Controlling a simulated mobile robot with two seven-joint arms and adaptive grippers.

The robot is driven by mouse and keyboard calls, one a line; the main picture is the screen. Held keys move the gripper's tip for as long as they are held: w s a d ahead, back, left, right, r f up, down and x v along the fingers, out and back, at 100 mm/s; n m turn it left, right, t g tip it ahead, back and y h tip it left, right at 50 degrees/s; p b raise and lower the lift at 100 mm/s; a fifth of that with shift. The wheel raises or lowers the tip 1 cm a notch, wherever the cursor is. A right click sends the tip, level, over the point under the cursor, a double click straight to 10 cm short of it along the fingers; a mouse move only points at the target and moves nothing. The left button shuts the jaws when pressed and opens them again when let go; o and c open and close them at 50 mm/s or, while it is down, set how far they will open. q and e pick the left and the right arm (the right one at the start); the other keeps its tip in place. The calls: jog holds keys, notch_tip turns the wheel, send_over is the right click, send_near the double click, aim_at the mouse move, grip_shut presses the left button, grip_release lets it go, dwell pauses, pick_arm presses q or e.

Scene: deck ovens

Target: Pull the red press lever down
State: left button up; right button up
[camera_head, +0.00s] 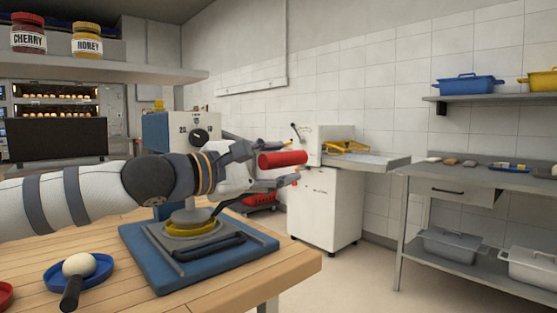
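The press (168,130) has a blue housing with a dial and stands on the wooden table, partly hidden behind my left arm. Its lever ends in a red cylindrical handle (284,160), which lies roughly level in the picture. My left gripper (276,163) is open, with one finger above the red handle and one below it. A gap shows around the handle, and I cannot tell whether either finger touches it. The blue base (265,245) of the press holds a round plate with a yellow rim under my wrist. My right gripper is out of view.
A blue dish (103,265) with a pale ball and a dark-handled tool sits on the wooden table (215,300) at front left. A white machine (326,205) and a steel bench (480,183) stand beyond. Jars sit on a shelf (120,73) at upper left.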

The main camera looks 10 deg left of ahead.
pick_arm(q)
jog(key=shift+a+f, duration=0.2)
jog(key=shift+s+a, duration=0.2)
jog(key=shift+a, duration=0.05)
jog(key=v, duration=1.1)
jog(key=shift+s+r, duration=0.15)
jog(key=shift+r, duration=0.05)
